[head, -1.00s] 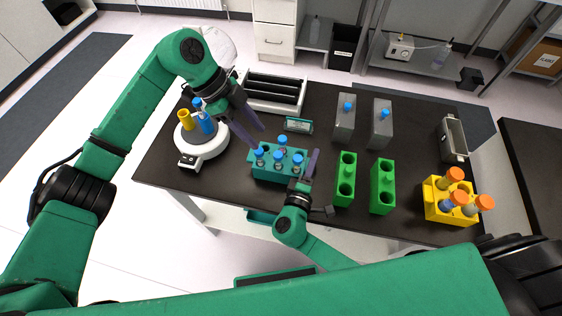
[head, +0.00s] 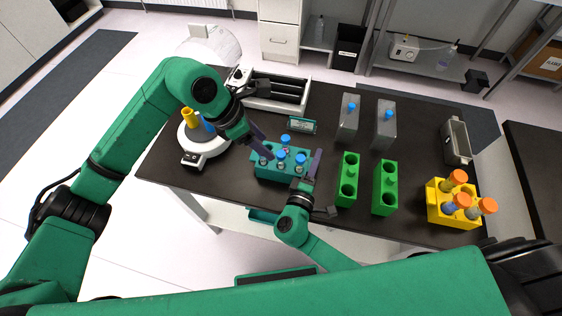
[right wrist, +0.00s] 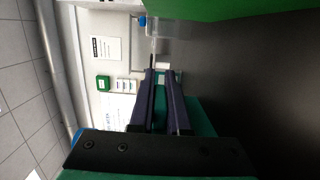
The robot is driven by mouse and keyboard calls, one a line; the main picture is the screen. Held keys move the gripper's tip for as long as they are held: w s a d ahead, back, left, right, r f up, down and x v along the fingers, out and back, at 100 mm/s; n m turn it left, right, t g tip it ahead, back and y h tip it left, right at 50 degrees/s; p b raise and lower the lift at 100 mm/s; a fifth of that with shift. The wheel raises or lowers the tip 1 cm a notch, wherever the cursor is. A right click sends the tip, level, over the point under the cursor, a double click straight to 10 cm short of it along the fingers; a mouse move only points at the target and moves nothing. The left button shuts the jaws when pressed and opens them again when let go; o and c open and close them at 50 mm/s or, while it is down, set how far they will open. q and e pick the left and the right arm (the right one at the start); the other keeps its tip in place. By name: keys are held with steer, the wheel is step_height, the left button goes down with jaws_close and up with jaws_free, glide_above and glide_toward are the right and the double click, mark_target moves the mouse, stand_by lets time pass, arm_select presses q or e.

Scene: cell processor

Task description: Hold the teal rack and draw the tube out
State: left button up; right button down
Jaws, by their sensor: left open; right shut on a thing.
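The teal rack (head: 281,172) stands near the front edge of the dark table and holds several blue-capped tubes (head: 299,159). My right gripper (head: 309,171) is shut on the right end of the rack. Its dark fingers (right wrist: 162,103) show in the right wrist view with teal behind them. My left gripper (head: 265,146) is open, with its fingers pointing down over the left part of the rack near the capped tubes. It partly covers the tubes there. I cannot tell whether a tube stands between its fingers.
Green blocks (head: 383,190) and grey blocks (head: 385,126) stand right of the rack. A yellow rack (head: 436,212) with orange-capped tubes is at the front right. A white round device (head: 207,150) stands at left. A white tray (head: 277,104) lies behind, a grey bin (head: 456,142) far right.

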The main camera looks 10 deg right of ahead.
mark_target(279, 158)
arm_select(q)
steer(key=shift+m, duration=0.6)
steer(key=x, duration=0.9)
jaws_close()
stand_by(0.8)
